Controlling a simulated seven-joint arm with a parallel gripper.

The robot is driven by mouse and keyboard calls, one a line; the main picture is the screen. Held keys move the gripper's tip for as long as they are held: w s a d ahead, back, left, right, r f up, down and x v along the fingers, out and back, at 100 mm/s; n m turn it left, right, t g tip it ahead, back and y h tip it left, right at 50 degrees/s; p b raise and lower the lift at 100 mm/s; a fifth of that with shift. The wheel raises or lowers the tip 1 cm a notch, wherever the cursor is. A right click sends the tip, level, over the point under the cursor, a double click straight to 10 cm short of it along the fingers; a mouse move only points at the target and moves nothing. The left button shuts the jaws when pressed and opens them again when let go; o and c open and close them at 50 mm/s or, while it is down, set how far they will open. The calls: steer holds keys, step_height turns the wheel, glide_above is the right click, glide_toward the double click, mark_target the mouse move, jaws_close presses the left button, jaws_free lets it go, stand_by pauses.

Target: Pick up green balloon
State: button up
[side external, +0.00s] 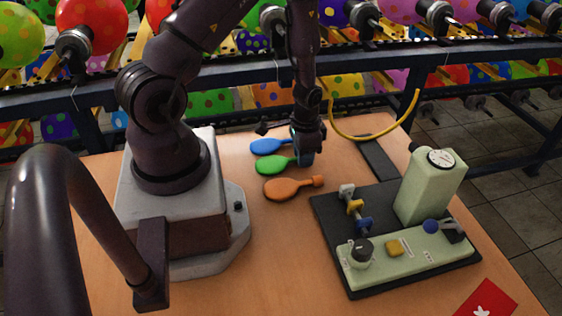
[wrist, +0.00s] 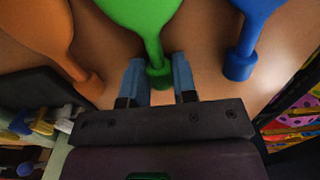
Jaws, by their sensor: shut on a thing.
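The green balloon (side external: 272,165) lies flat on the wooden table between a blue and an orange balloon. In the wrist view the green balloon (wrist: 143,20) points its neck down between my two blue fingertips. My gripper (side external: 304,158) is at the neck end of the green balloon, low over the table. In the wrist view my gripper (wrist: 160,78) is shut on the green neck, one finger on each side. The side view partly hides the grip behind the fingers.
A blue balloon (side external: 268,146) lies just behind and an orange balloon (side external: 288,188) just in front, both close to my gripper. A pale green machine (side external: 424,188) on a black base stands to the right. A yellow hose (side external: 372,138) arches behind. A red card (side external: 486,300) lies front right.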

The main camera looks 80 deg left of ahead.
step_height(320, 180, up, 27)
steer(key=y, duration=0.1)
steer(key=w+d+m+t, duration=0.1)
steer(key=w+d+m, duration=0.2)
steer(key=w+m, duration=0.3)
steer(key=w+d+m+t+h, duration=0.1)
steer(key=w+d+m, duration=0.1)
steer(key=w+m, duration=0.4)
steer(key=w+d+m+t, duration=0.1)
steer(key=w+d+m, duration=0.2)
steer(key=w+m, duration=0.3)
steer(key=d+f, duration=0.3)
steer(key=f, duration=1.2)
steer(key=shift+d, duration=0.25)
steer(key=shift+d, duration=0.6)
stand_by(1.1)
